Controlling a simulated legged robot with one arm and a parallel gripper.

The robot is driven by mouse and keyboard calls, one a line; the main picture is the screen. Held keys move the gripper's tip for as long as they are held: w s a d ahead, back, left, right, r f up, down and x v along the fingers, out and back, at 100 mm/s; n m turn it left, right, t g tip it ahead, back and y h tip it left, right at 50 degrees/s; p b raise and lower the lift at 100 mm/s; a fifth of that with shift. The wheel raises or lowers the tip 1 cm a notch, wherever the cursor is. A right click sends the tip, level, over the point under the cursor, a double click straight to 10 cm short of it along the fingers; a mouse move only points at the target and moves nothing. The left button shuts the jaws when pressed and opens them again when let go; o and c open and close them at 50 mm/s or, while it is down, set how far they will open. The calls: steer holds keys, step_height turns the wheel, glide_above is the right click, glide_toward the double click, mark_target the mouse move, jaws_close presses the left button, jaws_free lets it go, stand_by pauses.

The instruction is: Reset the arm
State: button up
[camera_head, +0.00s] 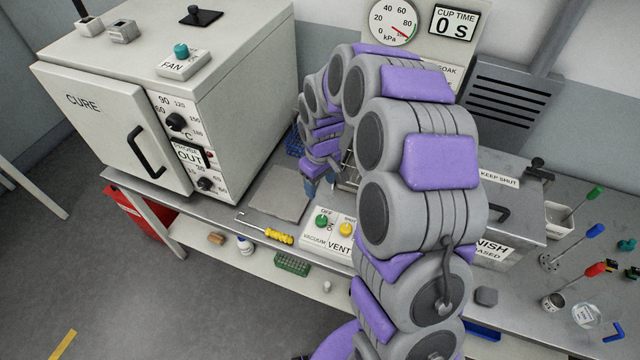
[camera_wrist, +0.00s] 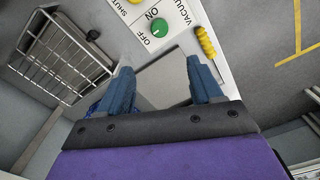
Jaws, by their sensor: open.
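My gripper (camera_wrist: 163,85) is open and empty in the wrist view, with its two blue fingers apart. Between and beyond the fingers is a flat grey plate (camera_wrist: 160,78) on the bench. In the head view my arm arches over the bench in purple and grey segments, and my gripper (camera_head: 318,188) points down near the bench, partly hidden by the arm. The vacuum and vent switch panel (camera_head: 330,230) lies just to the right of the gripper, with a green knob and a yellow knob. A wire basket (camera_wrist: 62,55) shows at the left in the wrist view.
A large white cure oven (camera_head: 110,120) with its door shut stands at the left. A yellow-handled hook tool (camera_head: 278,236) lies at the bench front. A finish box (camera_head: 508,235), cups with coloured tools and a gauge panel (camera_head: 415,30) stand right and behind. A lower shelf holds small items.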

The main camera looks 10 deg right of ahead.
steer(key=s+r+m+b, duration=0.1)
steer(key=s+r, duration=0.4)
steer(key=s, duration=0.3)
steer(key=s+r+m+b, duration=0.15)
steer(key=s+r, duration=0.25)
steer(key=s, duration=0.4)
steer(key=s+r+m+g+b, duration=0.1)
steer(key=s+m+b, duration=0.1)
steer(key=s, duration=1.6)
steer(key=shift+s+r+m+g, duration=0.3)
steer(key=shift+r+m+g, duration=0.1)
steer(key=shift+m, duration=0.25)
